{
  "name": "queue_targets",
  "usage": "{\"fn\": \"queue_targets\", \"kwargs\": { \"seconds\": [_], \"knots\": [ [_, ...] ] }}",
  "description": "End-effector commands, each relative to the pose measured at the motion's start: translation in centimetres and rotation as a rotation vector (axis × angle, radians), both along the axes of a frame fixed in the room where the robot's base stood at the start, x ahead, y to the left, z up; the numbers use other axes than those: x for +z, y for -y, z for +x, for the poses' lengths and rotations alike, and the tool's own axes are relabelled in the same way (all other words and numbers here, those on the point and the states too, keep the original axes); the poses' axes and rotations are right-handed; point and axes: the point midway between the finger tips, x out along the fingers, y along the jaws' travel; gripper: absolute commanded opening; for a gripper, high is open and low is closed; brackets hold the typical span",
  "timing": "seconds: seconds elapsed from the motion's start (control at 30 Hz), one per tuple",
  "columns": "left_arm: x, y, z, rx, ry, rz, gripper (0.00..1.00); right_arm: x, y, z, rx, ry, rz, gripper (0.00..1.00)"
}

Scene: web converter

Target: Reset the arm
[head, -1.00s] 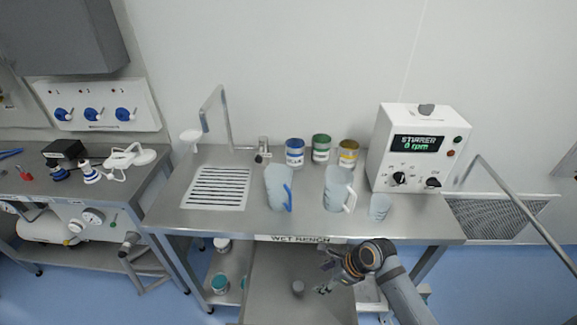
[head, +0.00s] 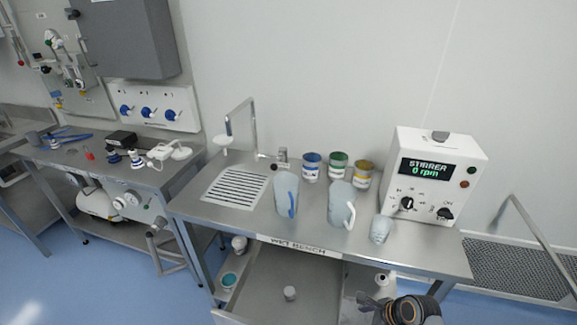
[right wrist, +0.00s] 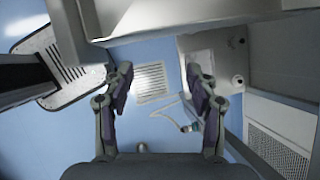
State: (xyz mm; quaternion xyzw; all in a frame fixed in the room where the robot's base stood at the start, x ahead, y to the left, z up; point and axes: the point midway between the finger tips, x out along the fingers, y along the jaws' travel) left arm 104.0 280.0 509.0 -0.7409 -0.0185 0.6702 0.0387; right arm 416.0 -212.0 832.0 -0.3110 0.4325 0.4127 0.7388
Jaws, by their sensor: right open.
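My right gripper (head: 372,303) is at the bottom of the head view, low in front of the bench on the right of the open drawer. In the right wrist view its two dark fingers (right wrist: 159,80) stand wide apart with nothing between them, over the blue floor and a pale grate. The orange and dark wrist of my right arm shows beside it in the head view. My left gripper is not in view.
The wet bench (head: 245,222) holds two jugs (head: 287,196) (head: 340,206), a small beaker (head: 380,230), three cans and the stirrer (head: 430,175). A metal rail (head: 540,240) stands at right.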

Motion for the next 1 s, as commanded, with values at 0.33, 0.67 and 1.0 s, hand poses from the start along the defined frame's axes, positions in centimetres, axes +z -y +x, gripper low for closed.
{"fn": "queue_targets", "kwargs": {
  "seconds": [0.33,0.67,1.0],
  "knots": [
    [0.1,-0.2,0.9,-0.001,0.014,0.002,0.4,-11.4,4.3,-3.1,0.328,0.078,-0.259,0.57],
    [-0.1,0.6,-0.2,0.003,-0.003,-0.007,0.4,-28.1,8.1,-19.5,1.312,0.097,-0.633,0.57],
    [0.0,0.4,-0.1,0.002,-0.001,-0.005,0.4,-32.5,6.7,-31.0,2.004,0.172,-0.671,0.57]
  ]
}}
